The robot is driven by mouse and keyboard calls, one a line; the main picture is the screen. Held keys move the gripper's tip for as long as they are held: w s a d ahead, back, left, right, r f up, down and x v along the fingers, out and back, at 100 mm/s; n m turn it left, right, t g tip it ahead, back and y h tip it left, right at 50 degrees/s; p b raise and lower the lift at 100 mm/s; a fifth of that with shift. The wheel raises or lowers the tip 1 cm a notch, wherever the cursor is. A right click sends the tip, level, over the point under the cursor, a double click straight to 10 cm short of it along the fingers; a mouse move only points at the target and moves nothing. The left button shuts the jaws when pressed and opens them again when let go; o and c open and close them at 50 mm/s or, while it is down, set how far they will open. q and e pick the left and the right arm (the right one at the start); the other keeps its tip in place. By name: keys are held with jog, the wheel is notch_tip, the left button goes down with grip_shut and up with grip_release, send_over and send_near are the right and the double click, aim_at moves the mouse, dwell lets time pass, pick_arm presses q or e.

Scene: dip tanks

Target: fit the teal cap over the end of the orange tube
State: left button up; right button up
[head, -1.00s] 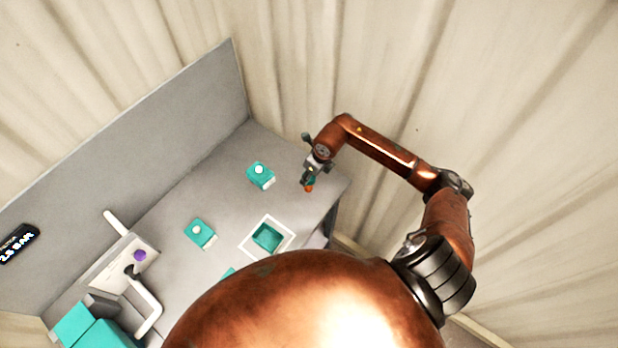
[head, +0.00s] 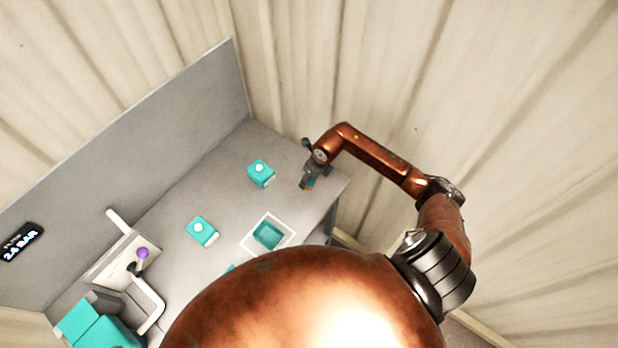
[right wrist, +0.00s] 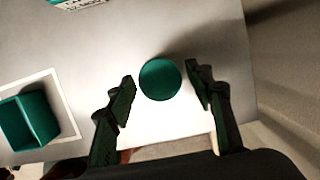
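The teal cap (right wrist: 160,80) shows in the right wrist view as a round disc seen from above. It lies between the fingertips of my right gripper (right wrist: 162,76), which are spread with a gap on each side of it. In the head view my right gripper (head: 308,182) is low near the table's right corner. My left gripper is out of view.
A white-rimmed teal tank (head: 289,238) is set in the grey table (head: 200,178). A fixture with a purple ball (head: 142,253) and a grey back wall are at left. Bare table surrounds the gripper.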

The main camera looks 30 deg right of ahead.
jog(key=shift+o, duration=0.3)
jog(key=shift+r, duration=0.1)
jog(key=shift+r, duration=0.2)
jog(key=b+v, duration=0.2)
jog(key=v, duration=0.9)
jog(key=shift+s+r, duration=0.15)
jog(key=shift+r, duration=0.2)
